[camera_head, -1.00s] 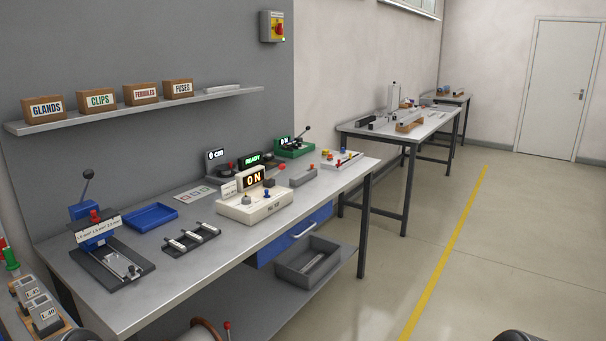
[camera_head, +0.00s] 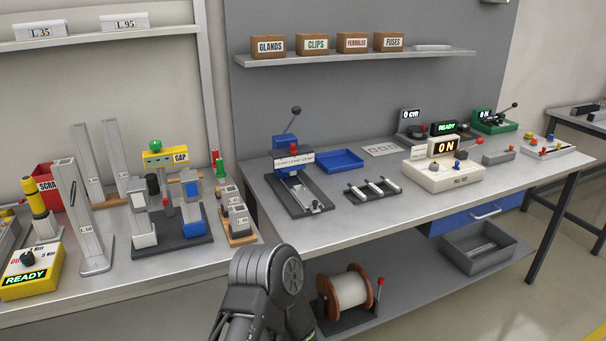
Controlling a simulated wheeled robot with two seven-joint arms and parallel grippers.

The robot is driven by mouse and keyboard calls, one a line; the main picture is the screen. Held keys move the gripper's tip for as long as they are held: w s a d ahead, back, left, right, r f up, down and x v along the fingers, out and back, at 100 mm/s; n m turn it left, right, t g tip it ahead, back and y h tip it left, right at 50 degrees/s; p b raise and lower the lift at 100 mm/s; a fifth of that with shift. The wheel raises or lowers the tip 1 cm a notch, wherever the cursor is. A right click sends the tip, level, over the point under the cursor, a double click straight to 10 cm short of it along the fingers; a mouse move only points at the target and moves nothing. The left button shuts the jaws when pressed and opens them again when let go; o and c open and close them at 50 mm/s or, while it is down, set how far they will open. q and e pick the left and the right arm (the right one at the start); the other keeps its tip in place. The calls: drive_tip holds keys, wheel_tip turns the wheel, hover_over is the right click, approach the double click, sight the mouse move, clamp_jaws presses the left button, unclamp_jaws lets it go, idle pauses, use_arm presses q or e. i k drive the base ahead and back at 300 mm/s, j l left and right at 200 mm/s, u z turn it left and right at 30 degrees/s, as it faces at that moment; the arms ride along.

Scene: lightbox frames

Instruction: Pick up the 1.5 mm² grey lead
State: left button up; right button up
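I cannot make out a lead marked as 1.5 mm² grey. A small black rack (camera_head: 372,190) with several pale bars across it lies on the grey bench (camera_head: 400,218). Left of it stands a blue hand press (camera_head: 286,152) on a dark base, with a white size label whose print is too small to read surely. A spool (camera_head: 343,291) wound with whitish material sits on the shelf below. A dark grey link of my arm, probably the left, rises at the bottom centre. Neither gripper's fingertips show.
A blue tray (camera_head: 340,160) and an "ON" box (camera_head: 445,175) stand on the bench. A grey bin (camera_head: 478,247) is below. The left bench holds tall metal channels (camera_head: 88,222), a yellow "READY" box (camera_head: 32,275) and a "CAP" fixture (camera_head: 165,157).

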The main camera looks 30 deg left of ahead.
sight(377, 191)
drive_tip(key=i+u, duration=0.4)
drive_tip(key=i, duration=0.15)
drive_tip(key=i+l+u, duration=0.2)
drive_tip(key=i+u, duration=0.25)
drive_tip(key=i, duration=0.05)
